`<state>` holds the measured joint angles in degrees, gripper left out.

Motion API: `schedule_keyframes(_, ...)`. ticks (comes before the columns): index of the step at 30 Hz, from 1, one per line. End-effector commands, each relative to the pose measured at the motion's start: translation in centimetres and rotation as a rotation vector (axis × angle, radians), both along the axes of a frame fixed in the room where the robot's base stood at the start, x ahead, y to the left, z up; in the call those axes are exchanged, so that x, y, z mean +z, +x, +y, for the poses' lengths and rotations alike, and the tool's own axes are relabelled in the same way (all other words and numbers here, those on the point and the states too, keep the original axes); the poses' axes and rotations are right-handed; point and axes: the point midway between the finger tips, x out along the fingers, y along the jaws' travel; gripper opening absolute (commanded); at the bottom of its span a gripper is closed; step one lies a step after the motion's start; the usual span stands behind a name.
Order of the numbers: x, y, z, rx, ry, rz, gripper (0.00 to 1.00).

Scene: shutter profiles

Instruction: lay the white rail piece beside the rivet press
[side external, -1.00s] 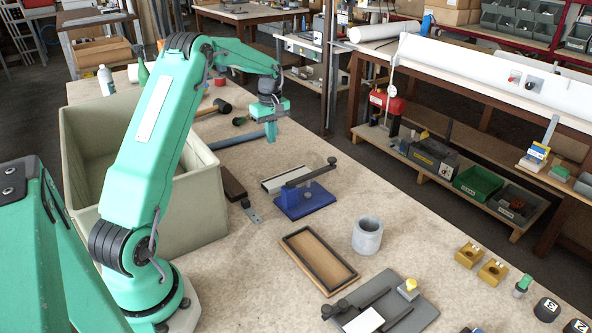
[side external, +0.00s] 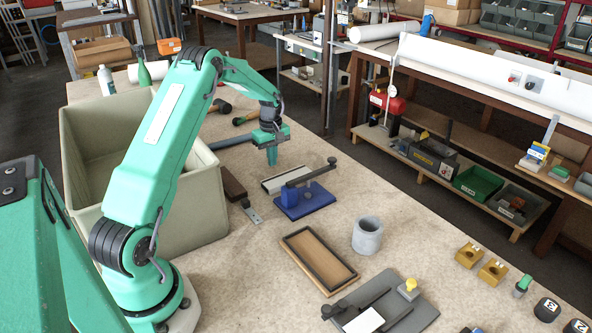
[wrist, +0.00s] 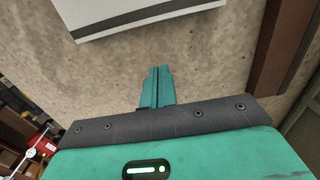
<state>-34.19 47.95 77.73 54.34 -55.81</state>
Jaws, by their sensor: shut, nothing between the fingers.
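The white rail piece (side external: 276,183), a flat strip with a dark line along it, lies on the bench right beside the rivet press. The rivet press (side external: 303,203) has a blue base and a dark lever arm that hides part of the rail's right end. My gripper (side external: 272,162) is shut and empty, pointing down just behind the rail piece, apart from it. In the wrist view my shut fingers (wrist: 158,70) are over bare bench, with the white rail piece (wrist: 150,14) at the top edge.
A large beige bin (side external: 190,205) stands left of the press. A dark brown bar (side external: 233,186) and a small metal plate (side external: 252,214) lie between them. A wooden tray (side external: 318,262) and a grey cup (side external: 367,236) are in front. A blue-grey bar (side external: 230,142) lies behind my gripper.

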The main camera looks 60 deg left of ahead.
Motion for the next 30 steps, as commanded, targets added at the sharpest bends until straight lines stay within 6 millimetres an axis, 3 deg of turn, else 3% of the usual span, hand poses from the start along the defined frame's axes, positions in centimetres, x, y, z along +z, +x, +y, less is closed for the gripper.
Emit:
schedule_keyframes(4,-1.8,0.0,-0.3,-0.001,-0.001,0.001,0.0)
schedule_keyframes(15,-1.6,0.0,-3.7,-0.001,0.0,0.0,0.0)
schedule_keyframes(30,-1.6,0.0,-4.3,-0.001,0.0,0.0,0.0)
